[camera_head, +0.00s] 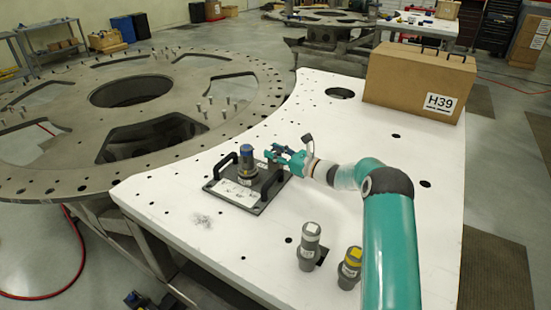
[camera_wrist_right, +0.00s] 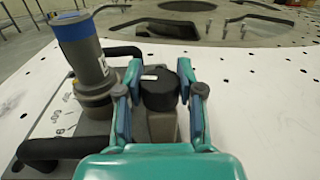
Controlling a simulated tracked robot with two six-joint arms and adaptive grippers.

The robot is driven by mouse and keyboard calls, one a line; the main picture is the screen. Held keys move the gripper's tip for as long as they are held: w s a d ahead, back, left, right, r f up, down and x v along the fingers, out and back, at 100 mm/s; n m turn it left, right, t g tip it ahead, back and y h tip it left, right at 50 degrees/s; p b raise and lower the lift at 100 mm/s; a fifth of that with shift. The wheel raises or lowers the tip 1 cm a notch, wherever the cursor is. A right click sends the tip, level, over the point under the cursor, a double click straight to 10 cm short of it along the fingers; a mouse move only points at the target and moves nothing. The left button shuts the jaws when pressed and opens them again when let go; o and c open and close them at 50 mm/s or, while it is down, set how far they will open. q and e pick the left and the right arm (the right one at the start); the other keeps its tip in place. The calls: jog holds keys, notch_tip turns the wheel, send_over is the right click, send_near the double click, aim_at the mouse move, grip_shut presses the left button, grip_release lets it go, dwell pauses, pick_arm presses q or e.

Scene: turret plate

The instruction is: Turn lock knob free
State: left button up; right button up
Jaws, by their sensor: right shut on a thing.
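A dark plate (camera_head: 258,203) with two black handles lies on the white table, and a grey cylinder with a blue band (camera_head: 247,166) stands upright on it. In the right wrist view the cylinder (camera_wrist_right: 88,60) is left of the fingers. The black lock knob (camera_wrist_right: 158,90) sits on a grey block between the fingers of my right gripper (camera_wrist_right: 160,100), which is shut on it. In the head view my right gripper (camera_head: 279,156) reaches the plate's far right side.
Two grey cylinders, one white-banded (camera_head: 310,245) and one yellow-banded (camera_head: 350,268), stand at the table's near side. A cardboard box marked H39 (camera_head: 410,85) sits at the back right. A large metal ring plate (camera_head: 60,165) with upright pins adjoins the table's left edge.

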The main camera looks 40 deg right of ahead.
jog(key=shift+f+n+g+y+b, duration=0.1)
jog(key=shift+n+g+y+b, duration=0.6)
jog(key=shift+n+y, duration=0.8)
jog(key=shift+y, duration=0.7)
jog(key=o, duration=1.2)
jog(key=shift+s, duration=0.1)
jog(key=v, duration=1.2)
